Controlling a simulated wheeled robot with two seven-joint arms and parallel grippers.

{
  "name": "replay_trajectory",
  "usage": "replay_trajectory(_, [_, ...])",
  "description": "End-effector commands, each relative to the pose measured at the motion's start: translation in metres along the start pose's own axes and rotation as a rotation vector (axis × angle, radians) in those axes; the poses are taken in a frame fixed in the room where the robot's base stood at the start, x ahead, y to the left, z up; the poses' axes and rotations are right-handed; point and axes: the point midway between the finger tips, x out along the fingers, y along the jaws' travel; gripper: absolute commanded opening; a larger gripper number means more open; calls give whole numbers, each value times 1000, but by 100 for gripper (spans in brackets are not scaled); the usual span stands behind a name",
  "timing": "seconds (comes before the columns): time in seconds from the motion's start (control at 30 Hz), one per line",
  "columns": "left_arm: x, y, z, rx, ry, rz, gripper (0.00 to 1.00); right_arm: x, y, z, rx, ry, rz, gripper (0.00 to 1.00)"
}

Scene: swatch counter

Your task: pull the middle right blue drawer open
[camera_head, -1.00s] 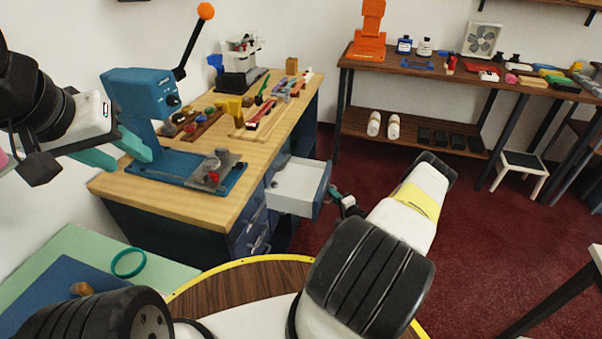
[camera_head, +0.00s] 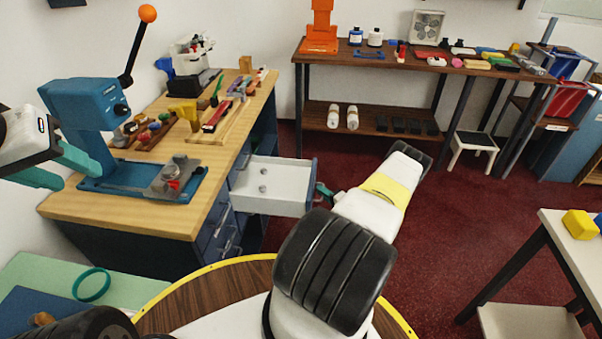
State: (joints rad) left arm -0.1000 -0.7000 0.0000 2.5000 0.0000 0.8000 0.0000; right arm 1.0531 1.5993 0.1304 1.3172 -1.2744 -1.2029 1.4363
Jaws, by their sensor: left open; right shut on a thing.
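The blue drawer (camera_head: 311,187) is pulled out from the right side of the wooden-topped workbench (camera_head: 120,212). Its white inside shows, with two small round pieces in it. My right gripper (camera_head: 322,192) is at the outer face of this drawer front, shut on its handle, which is mostly hidden by the gripper and the front. My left gripper (camera_head: 62,168) has teal fingers and is open and empty, at the left beside the blue lever press (camera_head: 85,105).
More blue drawers (camera_head: 222,235) with handles sit shut lower in the bench. A round wooden table with a yellow rim (camera_head: 222,263) is close in front. Red floor is clear right of the drawer. A white-topped table (camera_head: 560,235) stands at the right.

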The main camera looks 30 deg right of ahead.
Motion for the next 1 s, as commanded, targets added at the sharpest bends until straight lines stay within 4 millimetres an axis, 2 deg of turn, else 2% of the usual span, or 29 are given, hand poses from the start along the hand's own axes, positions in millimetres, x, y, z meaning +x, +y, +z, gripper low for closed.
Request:
replay_trajectory(0.03, [0, 0, 0, 0, 0, 0, 44, 0, 1, 1, 1, -2, 2, 0])
replay_trajectory(0.07, [0, 0, 0, 0, 0, 0, 44, 0, 1, 1, 1, -2, 2, 14])
replay_trajectory(0.1, [0, 0, 0, 0, 0, 0, 44, 0, 1, 1, 1, -2, 2, 19])
replay_trajectory(0.47, [0, 0, 0, 0, 0, 0, 44, -4, 1, 0, 0, 0, 2, 19])
replay_trajectory(0.8, [0, 0, 0, 0, 0, 0, 44, -58, 1, 0, 1, 1, 3, 19])
replay_trajectory(1.0, [0, 0, 0, 0, 0, 0, 44, -76, 1, 1, 2, -1, 2, 19])
